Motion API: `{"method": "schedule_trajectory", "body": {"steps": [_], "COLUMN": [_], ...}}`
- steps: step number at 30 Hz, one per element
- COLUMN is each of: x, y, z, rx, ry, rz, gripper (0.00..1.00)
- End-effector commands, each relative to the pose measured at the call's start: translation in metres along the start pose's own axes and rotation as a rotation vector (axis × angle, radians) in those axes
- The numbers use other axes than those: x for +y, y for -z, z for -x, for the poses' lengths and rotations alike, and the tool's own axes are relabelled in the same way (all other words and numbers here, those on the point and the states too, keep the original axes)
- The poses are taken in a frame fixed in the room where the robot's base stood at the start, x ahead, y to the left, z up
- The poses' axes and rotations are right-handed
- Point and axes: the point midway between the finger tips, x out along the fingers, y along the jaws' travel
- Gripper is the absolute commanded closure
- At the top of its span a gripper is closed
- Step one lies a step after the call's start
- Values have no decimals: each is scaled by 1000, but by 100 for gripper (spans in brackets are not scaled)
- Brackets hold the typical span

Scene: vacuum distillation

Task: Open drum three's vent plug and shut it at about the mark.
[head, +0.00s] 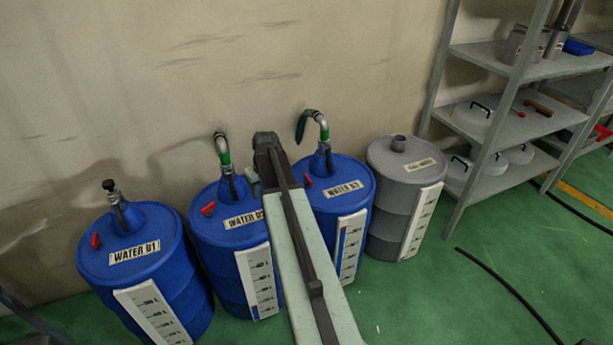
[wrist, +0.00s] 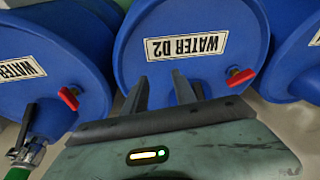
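Drum three (head: 327,208) is the blue drum right of my arm in the head view, with a hose fitting on top. Its red vent plug (head: 308,181) is beside the label; in the wrist view the plug (wrist: 69,97) is at the left.
Drum D2's similar red plug (head: 208,208) is left of my arm. Drum D1 (head: 140,262) stands farther left, a grey drum (head: 396,225) right of drum three. Hoses (head: 307,121) rise near the wall. A shelf (head: 495,60) is at right; green floor in front is mostly open.

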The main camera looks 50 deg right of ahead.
Motion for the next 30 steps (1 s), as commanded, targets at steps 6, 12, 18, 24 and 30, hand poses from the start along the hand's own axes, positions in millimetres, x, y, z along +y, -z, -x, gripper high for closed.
{"method": "schedule_trajectory", "body": {"steps": [6, 12, 18, 24, 30], "x": [182, 214, 213, 215, 218], "y": [19, 16, 16, 19, 24], "z": [17, 21, 8, -28, -57], "rx": [117, 141, 139, 138, 138], "ry": [-66, -82, -81, -81, -81], "rz": [-109, -124, -123, -122, -123], "gripper": [67, 67, 67, 67, 67]}}
